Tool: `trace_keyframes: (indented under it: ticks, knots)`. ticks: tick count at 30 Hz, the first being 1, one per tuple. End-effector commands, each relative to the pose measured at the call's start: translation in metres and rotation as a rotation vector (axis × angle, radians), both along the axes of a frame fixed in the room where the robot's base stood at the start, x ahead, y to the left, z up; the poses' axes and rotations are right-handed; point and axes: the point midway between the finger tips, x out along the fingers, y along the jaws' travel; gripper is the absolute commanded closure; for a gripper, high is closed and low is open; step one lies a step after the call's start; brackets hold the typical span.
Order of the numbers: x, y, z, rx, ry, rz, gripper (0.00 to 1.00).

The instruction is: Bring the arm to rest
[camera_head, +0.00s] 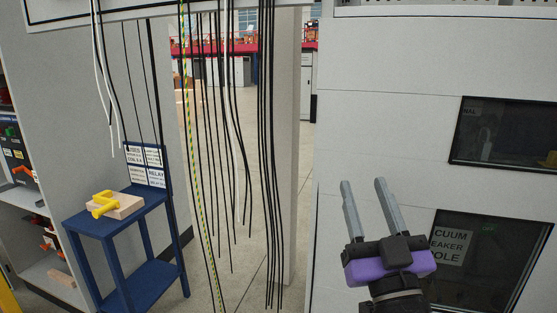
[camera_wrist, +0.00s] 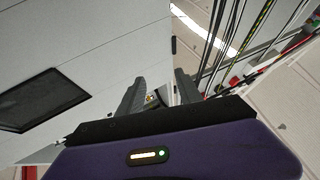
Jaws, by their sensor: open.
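My gripper (camera_head: 366,189) is at the lower right of the head view, in front of the grey cabinet (camera_head: 400,60). Its two grey fingers point up and stand apart, with nothing between them. The purple gripper body and black wrist show below the fingers. In the wrist view the gripper (camera_wrist: 158,92) also shows open and empty, with the cabinet face to the left of it and hanging cables to the right.
Black cables (camera_head: 270,150) and a green-yellow cable (camera_head: 190,130) hang left of my gripper. A blue stand (camera_head: 150,275) holds a yellow item (camera_head: 103,204) on a wooden block. Dark windows (camera_head: 475,262) are in the right cabinet. Open floor shows behind the cables.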

Motion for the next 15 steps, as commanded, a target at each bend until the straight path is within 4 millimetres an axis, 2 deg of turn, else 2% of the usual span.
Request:
trace_keyframes:
  ticks: [1, 6, 15]
  knots:
    - [-0.012, -0.003, -0.024, 0.004, 0.024, 0.001, 0.58]
    - [-0.056, -0.012, -0.082, 0.021, 0.08, 0.002, 0.58]
    - [-0.143, -0.03, -0.165, 0.047, 0.202, -0.011, 0.58]
